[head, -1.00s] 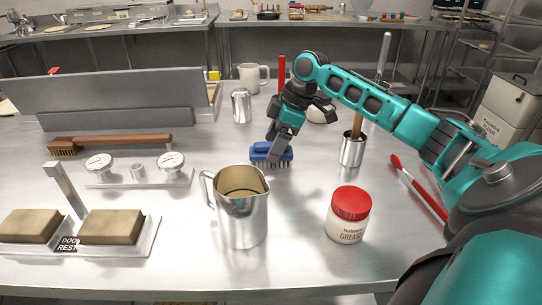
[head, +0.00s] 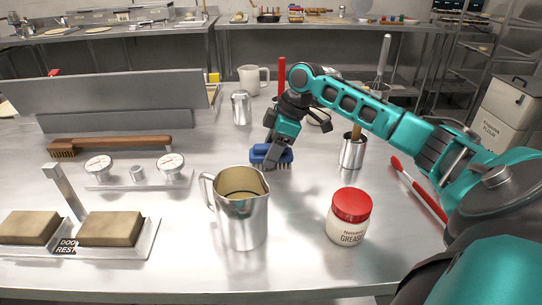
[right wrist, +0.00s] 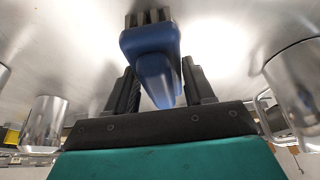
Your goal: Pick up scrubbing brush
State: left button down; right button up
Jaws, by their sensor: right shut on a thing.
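A blue scrubbing brush (head: 283,153) with bristles facing down is at the middle of the steel table, behind the metal pitcher. My right gripper (head: 269,150) reaches down to it from above and is shut on it. In the right wrist view the blue brush (right wrist: 156,60) sits between the two dark fingers (right wrist: 158,90), its bristles pointing away from the gripper. I cannot tell whether the bristles touch the table. My left gripper is not in view.
A metal pitcher (head: 243,215) and a red-lidded grease jar (head: 348,217) stand in front. A metal cup with utensils (head: 352,153) stands right of the brush. A wooden-handled brush (head: 115,144), gauges (head: 138,172) and a shaker (head: 241,107) are left. Bare table surrounds the brush.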

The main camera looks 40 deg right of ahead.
jog(key=shift+r, duration=0.1)
